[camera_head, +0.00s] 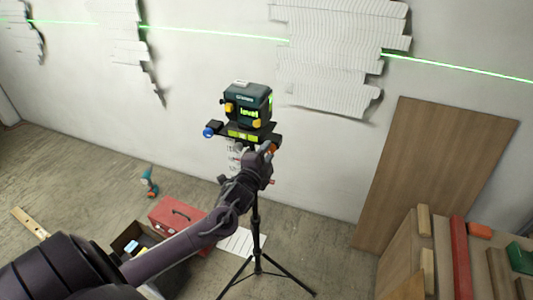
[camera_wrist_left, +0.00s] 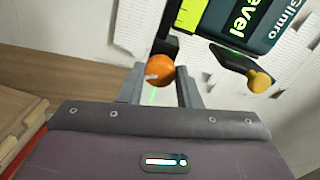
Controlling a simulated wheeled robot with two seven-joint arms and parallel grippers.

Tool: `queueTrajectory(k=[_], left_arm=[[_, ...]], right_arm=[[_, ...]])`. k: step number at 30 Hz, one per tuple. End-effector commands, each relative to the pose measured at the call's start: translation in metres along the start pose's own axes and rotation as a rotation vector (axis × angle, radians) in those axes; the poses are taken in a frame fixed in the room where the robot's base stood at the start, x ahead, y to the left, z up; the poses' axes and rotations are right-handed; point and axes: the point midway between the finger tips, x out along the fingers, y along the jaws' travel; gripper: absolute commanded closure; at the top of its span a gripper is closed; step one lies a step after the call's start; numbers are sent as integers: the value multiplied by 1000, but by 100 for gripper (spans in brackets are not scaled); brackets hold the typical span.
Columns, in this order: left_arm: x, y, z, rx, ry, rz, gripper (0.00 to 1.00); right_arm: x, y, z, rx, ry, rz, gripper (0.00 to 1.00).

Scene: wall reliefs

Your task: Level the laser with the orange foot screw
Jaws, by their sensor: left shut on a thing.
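The laser (camera_head: 247,108) is a dark green box on a tripod (camera_head: 256,225), and its lit display reads "level". It shows tilted at the top right of the left wrist view (camera_wrist_left: 235,25). A yellow-green strip (camera_head: 242,134) is on the plate below it. The orange foot screw (camera_wrist_left: 160,68) sits between the fingers of my left gripper (camera_wrist_left: 160,85), which is shut on it. In the head view my left gripper (camera_head: 268,152) is at the right end of the plate and hides most of the screw. A blue foot screw (camera_head: 209,132) is at the left end. My right gripper is out of view.
A green laser line (camera_head: 210,33) crosses the wall and its white layered reliefs (camera_head: 335,55). A red toolbox (camera_head: 175,214) and a drill (camera_head: 149,182) are on the floor. A wooden panel (camera_head: 435,165) leans at right, near stacked boards (camera_head: 460,255).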

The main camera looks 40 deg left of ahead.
Motion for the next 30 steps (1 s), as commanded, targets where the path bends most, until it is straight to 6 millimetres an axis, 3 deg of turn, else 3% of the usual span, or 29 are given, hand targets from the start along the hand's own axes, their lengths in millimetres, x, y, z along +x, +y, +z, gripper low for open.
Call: queueTrajectory(k=[9,24,25,30], left_arm=[[0,1,0,111,-5,3,93],[0,1,0,129,-6,4,93],[0,1,0,129,-6,4,69],[0,1,0,128,-6,3,48]], right_arm=[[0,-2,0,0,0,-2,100],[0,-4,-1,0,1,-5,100],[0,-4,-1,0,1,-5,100],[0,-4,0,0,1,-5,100]])
